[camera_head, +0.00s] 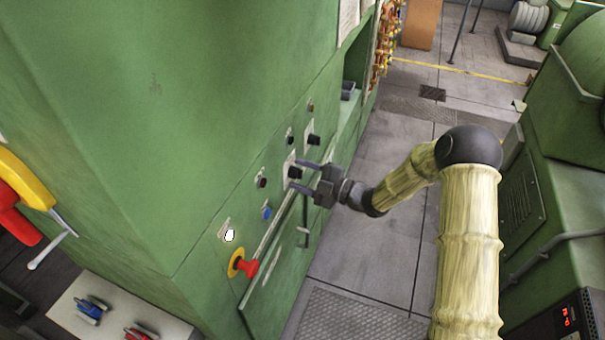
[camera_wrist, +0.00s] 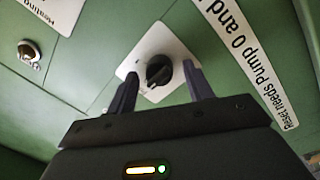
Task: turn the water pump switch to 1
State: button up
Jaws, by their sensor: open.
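A black rotary knob (camera_wrist: 158,71) sits on a white square plate (camera_wrist: 150,44) on the green panel. It also shows in the head view (camera_head: 295,173). No label naming the water pump is readable on it, and its position marks are too small to read. My gripper (camera_wrist: 160,75) is open, with one dark finger on either side of the knob. In the head view my gripper (camera_head: 294,174) reaches the panel from the right. I cannot tell whether the fingers touch the knob.
Another black switch (camera_head: 313,140) is farther along the panel. A blue button (camera_head: 266,212), a white one (camera_head: 229,235) and a red emergency knob (camera_head: 249,267) are nearer. A label strip (camera_wrist: 248,60) reads "Reset needs Pump 0 and". Green machinery (camera_head: 570,160) stands right, across the open aisle.

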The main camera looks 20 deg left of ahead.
jog(key=c, duration=0.9)
jog(key=shift+w+d, duration=0.1)
jog(key=shift+w, duration=0.05)
jog(key=shift+c, duration=0.2)
